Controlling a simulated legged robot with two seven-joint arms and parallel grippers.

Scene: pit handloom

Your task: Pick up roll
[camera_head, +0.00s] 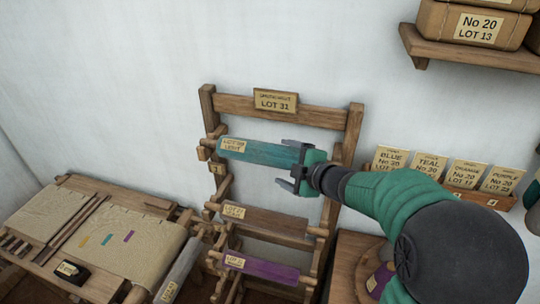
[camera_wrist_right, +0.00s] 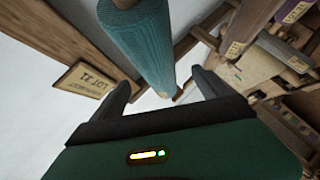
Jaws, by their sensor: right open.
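A teal roll (camera_head: 258,152) with a small paper label lies across the top of the wooden rack (camera_head: 354,135) marked LOT 31. My right gripper (camera_head: 282,164) is at the roll's right end, open, one finger above and one below it in the head view. In the right wrist view the teal roll (camera_wrist_right: 145,45) runs down to between the open fingertips (camera_wrist_right: 160,84); I cannot tell if they touch it. A brown roll (camera_head: 262,220) and a purple roll (camera_head: 262,270) lie on lower levels. My left gripper is not in view.
A loom (camera_head: 140,228) with beige cloth stands at the left. A card shelf (camera_head: 470,198) is behind my right arm. A higher shelf (camera_head: 470,52) bears wrapped bundles at the upper right. The wall (camera_head: 120,90) is close behind the rack.

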